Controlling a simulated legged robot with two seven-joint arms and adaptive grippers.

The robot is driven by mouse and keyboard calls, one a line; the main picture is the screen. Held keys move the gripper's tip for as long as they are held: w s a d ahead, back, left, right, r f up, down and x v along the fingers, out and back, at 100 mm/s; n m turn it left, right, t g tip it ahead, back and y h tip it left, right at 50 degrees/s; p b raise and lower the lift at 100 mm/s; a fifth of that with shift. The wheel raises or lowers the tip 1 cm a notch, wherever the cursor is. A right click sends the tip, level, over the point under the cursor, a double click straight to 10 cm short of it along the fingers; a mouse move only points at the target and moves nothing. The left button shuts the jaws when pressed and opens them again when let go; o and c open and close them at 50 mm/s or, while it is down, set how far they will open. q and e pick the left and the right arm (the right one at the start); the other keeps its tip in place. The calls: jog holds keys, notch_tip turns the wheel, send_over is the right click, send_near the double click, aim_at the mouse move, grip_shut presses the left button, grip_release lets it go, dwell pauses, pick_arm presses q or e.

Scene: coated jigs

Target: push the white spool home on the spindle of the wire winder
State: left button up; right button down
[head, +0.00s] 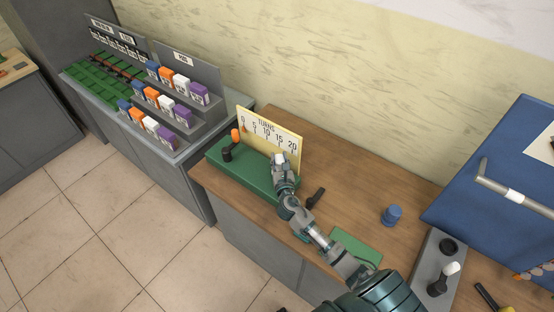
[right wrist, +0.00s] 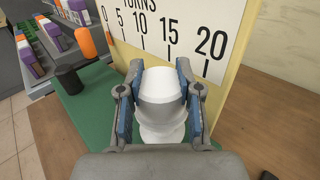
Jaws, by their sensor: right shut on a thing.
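The white spool (right wrist: 161,90) is between the blue-padded fingers of my right gripper (right wrist: 161,68), shut on its sides. In the head view the spool (head: 279,158) is a small white patch at the tip of my right gripper (head: 281,164). A wider white rim shows below it in the right wrist view. The wire winder has a green base (head: 235,168), a yellow TURNS scale board (head: 270,140) and a black crank with an orange knob (head: 235,134). The spool is in front of the board near the 15 to 20 marks. The spindle is hidden, so its seating cannot be told. My left gripper is not in view.
A blue spool-like part (head: 392,215), a black part (head: 316,197) and a green mat (head: 355,247) are on the wooden bench (head: 340,190). A grey fixture (head: 437,270) and a blue panel (head: 495,165) stand at right. A grey rack (head: 180,75) of coloured boxes stands at left.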

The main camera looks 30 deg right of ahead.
jog(key=shift+a+r, duration=0.1)
jog(key=shift+a, duration=0.3)
jog(key=shift+a+r, duration=0.1)
jog(key=shift+a, duration=0.45)
jog(key=shift+d, duration=0.35)
jog(key=shift+d+f, duration=0.15)
jog(key=shift+f, duration=0.05)
jog(key=shift+a+r, duration=0.1)
jog(key=shift+a, duration=0.15)
jog(key=shift+a+r+p, duration=0.1)
jog(key=shift+a+p, duration=0.25)
jog(key=shift+a, duration=0.3)
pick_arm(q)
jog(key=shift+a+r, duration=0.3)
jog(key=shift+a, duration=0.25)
